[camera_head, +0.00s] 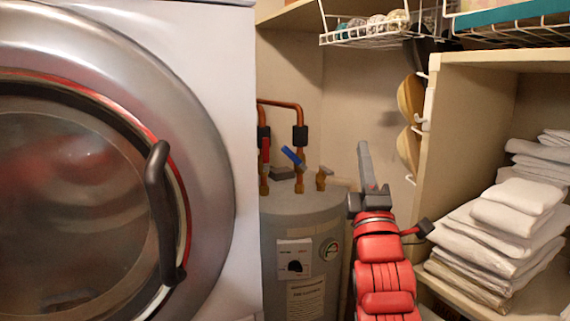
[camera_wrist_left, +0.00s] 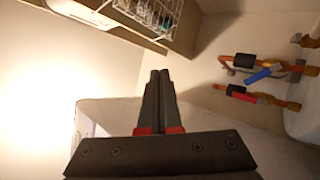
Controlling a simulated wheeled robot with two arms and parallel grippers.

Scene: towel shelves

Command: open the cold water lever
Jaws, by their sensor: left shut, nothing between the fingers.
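The cold water lever is a blue handle (camera_head: 292,157) on a pipe above the grey water heater (camera_head: 300,218), tilted in the head view. The blue lever also shows in the left wrist view (camera_wrist_left: 261,74), at the upper right. My left gripper (camera_head: 363,146) points upward to the right of the heater, apart from the lever. Its fingers (camera_wrist_left: 159,74) are shut together and empty, and they do not touch the lever. My right gripper is not in view.
A red lever (camera_head: 265,150) stands left of the blue one, near copper pipes (camera_head: 285,104). A washing machine (camera_head: 245,120) fills the left. Shelves with folded white towels (camera_head: 500,225) stand at the right. A wire basket (camera_head: 375,38) hangs above.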

